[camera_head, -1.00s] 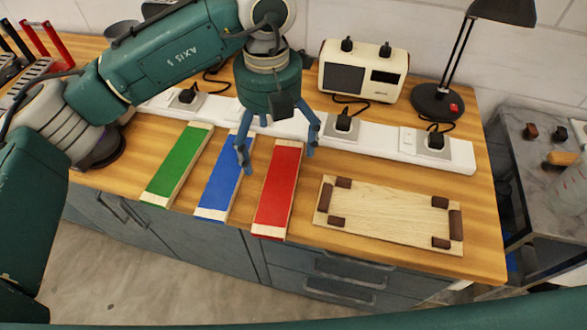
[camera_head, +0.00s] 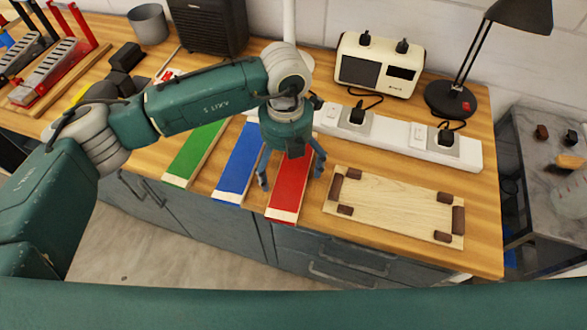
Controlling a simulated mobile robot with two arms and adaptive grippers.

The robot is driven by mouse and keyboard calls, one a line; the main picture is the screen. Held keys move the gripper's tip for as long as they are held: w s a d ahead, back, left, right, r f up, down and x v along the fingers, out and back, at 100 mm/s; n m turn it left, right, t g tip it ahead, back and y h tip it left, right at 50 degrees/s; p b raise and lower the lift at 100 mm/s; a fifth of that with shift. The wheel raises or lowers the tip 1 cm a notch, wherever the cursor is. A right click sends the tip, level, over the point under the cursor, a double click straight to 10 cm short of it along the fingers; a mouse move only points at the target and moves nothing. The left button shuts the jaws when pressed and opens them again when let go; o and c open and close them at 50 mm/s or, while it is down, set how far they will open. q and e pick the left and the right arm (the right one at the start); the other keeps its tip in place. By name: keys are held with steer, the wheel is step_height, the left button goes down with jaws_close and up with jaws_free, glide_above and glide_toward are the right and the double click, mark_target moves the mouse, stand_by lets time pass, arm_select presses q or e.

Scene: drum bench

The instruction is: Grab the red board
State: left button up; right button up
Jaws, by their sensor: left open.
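The red board (camera_head: 289,187) lies flat on the wooden bench near its front edge, with a pale wood strip at its front end. My left gripper (camera_head: 291,184) is over the red board, pointing down and open. One finger is at the board's left side and the other at its right side. I cannot tell whether the fingers touch it. The gripper hides the board's back end. My right gripper is not in view.
A blue board (camera_head: 238,172) and a green board (camera_head: 192,155) lie to the left. A wooden tray with brown corner blocks (camera_head: 392,205) lies to the right. A white power strip (camera_head: 395,134) runs behind, with a cream device (camera_head: 378,65) and black lamp (camera_head: 450,98).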

arm_select(q)
steer(key=shift+c, duration=0.2)
steer(key=c, duration=1.3)
steer(key=shift+r, duration=0.1)
steer(key=shift+c, duration=0.3)
